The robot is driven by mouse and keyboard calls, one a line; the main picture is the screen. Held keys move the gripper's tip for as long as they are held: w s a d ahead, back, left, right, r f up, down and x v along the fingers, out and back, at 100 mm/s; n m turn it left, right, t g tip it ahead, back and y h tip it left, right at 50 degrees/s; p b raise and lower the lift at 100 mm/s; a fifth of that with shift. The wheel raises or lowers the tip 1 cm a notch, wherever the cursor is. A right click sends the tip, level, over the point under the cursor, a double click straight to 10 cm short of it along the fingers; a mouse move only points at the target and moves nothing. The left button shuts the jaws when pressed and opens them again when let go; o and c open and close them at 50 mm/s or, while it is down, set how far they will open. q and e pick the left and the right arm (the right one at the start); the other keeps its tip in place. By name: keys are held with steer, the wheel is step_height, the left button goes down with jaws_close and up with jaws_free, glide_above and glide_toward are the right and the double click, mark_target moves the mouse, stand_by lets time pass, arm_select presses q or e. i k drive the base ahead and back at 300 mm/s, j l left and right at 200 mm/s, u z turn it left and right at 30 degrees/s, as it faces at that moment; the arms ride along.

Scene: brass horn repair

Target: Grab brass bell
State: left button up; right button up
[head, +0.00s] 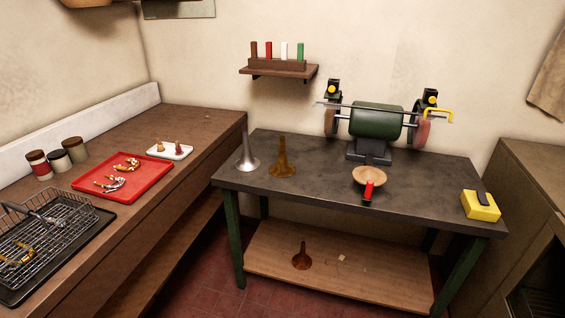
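A brass-brown flared bell (282,166) stands upright, wide end down, on the dark top of the workbench (320,190), near its left end. A similar silver-coloured bell (247,161) stands just left of it, apart from it. A smaller reddish-brown bell (301,260) stands on the wooden lower shelf (370,275) of the same bench. Neither of my grippers shows in the head view.
A green bench grinder (376,121) stands at the bench's back. A wooden bowl (370,176) with a red-handled tool (368,190) and a yellow block (480,206) lie to the right. The left counter holds a red tray (140,190) and a wire basket (75,215).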

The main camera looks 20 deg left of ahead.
mark_target(281, 168)
steer(key=i+j+u, duration=0.1)
steer(key=i+j, duration=0.25)
steer(key=i, duration=0.15)
steer(key=i+j+u, duration=0.15)
steer(key=i, duration=0.35)
steer(key=i+j+u, duration=0.1)
steer(key=i+j, duration=0.25)
steer(key=i, duration=0.15)
